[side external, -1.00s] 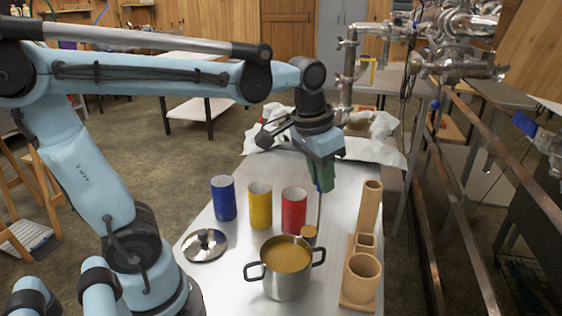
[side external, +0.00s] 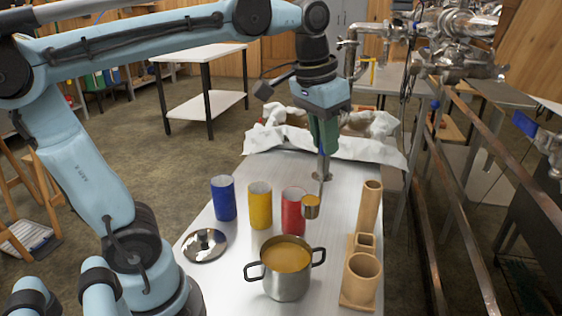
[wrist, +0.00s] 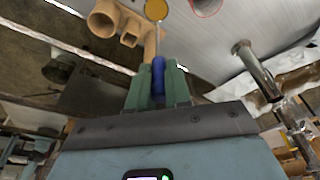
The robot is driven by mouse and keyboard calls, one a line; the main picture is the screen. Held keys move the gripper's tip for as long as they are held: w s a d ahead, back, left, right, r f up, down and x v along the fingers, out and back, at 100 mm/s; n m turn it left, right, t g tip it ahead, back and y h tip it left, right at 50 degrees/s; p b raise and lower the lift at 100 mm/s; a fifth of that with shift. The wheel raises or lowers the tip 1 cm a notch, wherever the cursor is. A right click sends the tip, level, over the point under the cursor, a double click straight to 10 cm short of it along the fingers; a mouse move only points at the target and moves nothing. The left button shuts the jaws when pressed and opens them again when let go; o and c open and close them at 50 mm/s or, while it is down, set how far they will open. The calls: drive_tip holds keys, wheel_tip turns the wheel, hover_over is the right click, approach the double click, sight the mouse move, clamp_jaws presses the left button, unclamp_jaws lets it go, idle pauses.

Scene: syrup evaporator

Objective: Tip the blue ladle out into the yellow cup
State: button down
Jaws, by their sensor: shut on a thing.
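My gripper (side external: 323,148) is shut on the blue handle of the ladle, also seen between the green fingers in the wrist view (wrist: 158,76). The ladle (side external: 311,206) hangs below it, bowl down and roughly upright, with amber liquid showing in the bowl (wrist: 156,9). In the side view the bowl overlaps the red cup's right side; I cannot tell whether they touch. The yellow cup (side external: 260,206) stands upright between the blue cup (side external: 223,199) and the red cup (side external: 291,213). The inside of the yellow cup is mostly hidden.
A steel pot (side external: 287,284) of amber liquid stands in front of the cups. Its lid (side external: 205,246) lies to the left. A tan holder with tubes (side external: 361,279) stands on the right.

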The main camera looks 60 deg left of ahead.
drive_tip(key=v, duration=0.2)
drive_tip(key=w+v, duration=0.1)
drive_tip(key=v, duration=0.2)
drive_tip(key=w+v, duration=0.1)
drive_tip(key=v, duration=0.2)
drive_tip(key=shift+s+a+r, duration=0.1)
drive_tip(key=shift+r, duration=0.25)
drive_tip(key=s+a+n, duration=0.2)
drive_tip(key=a, duration=0.7)
drive_tip(key=s+a+n, duration=0.1)
drive_tip(key=s+a, duration=0.1)
drive_tip(key=a, duration=0.8)
drive_tip(key=shift+y, duration=0.4)
drive_tip(key=shift+d+f, duration=0.2)
drive_tip(key=shift+f, duration=2.4)
drive_tip(key=shift+d+f, duration=0.1)
drive_tip(key=shift+d, duration=0.05)
drive_tip(key=w+d+f+m+y, duration=0.2)
drive_tip(key=d+f+y, duration=1.2)
drive_tip(key=y, duration=0.2)
drive_tip(key=shift+f+g, duration=0.25)
drive_tip(key=shift+g, duration=0.15)
idle(1.5)
